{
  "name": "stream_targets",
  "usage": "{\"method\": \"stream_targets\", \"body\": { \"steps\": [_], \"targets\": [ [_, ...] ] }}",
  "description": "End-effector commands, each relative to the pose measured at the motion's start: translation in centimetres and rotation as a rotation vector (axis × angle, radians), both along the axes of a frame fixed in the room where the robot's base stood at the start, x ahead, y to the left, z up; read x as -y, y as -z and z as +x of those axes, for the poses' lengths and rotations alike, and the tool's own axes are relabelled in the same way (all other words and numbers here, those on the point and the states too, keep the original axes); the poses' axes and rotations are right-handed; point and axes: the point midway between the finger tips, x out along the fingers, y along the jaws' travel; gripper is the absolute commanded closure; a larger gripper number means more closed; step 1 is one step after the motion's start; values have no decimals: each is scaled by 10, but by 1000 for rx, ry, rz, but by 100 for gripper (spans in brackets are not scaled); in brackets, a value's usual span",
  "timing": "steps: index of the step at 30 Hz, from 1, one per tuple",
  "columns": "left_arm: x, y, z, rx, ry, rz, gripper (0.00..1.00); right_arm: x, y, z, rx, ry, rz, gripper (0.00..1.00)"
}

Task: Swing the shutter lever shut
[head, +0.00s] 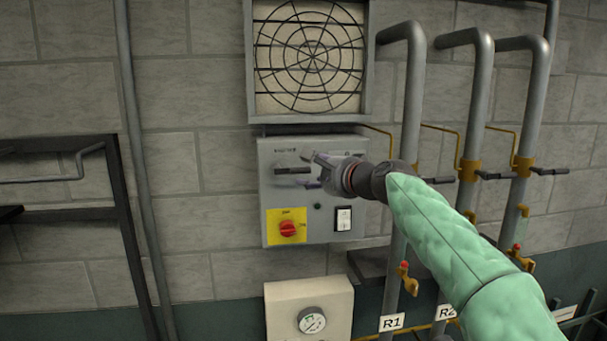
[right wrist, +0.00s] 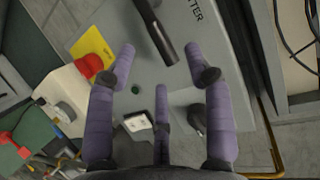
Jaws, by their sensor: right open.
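The shutter lever (head: 293,170) is a dark bar lying about horizontal at the upper left of the grey control box (head: 270,202). In the right wrist view the lever (right wrist: 156,32) shows at the top, near a partly visible label ending in "TTER". My right gripper (head: 317,170) is in front of the box, just right of the lever. In the right wrist view its purple fingers (right wrist: 155,68) are spread, with the lever beyond their tips and nothing between them. I cannot tell if a fingertip touches the box. My left gripper is out of view.
The box carries a red knob (head: 288,229) on a yellow plate and a white switch (head: 344,218). A fan grille (head: 309,57) is above and a gauge box (head: 309,308) below. Grey pipes (head: 411,95) with valve handles stand at the right. A dark rack (head: 128,225) is at the left.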

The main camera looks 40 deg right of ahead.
Motion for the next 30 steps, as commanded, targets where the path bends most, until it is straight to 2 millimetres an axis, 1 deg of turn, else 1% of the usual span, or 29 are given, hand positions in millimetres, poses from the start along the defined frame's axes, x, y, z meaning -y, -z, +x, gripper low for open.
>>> {"method": "stream_targets", "body": {
  "steps": [1, 3, 6, 10, 15, 30],
  "targets": [
    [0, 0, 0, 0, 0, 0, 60, -1, -3, -11, 1, 3, -1, 48],
    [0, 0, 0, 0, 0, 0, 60, -4, -5, -23, 1, 3, -1, 48],
    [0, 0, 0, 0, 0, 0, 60, -7, -7, -37, 0, 2, -1, 48],
    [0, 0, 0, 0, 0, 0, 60, -9, -9, -49, 0, 1, 1, 48],
    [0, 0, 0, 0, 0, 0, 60, -11, -10, -54, -1, -1, 0, 48],
    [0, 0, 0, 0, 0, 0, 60, -11, -10, -54, 0, -1, 0, 48]
  ]
}}
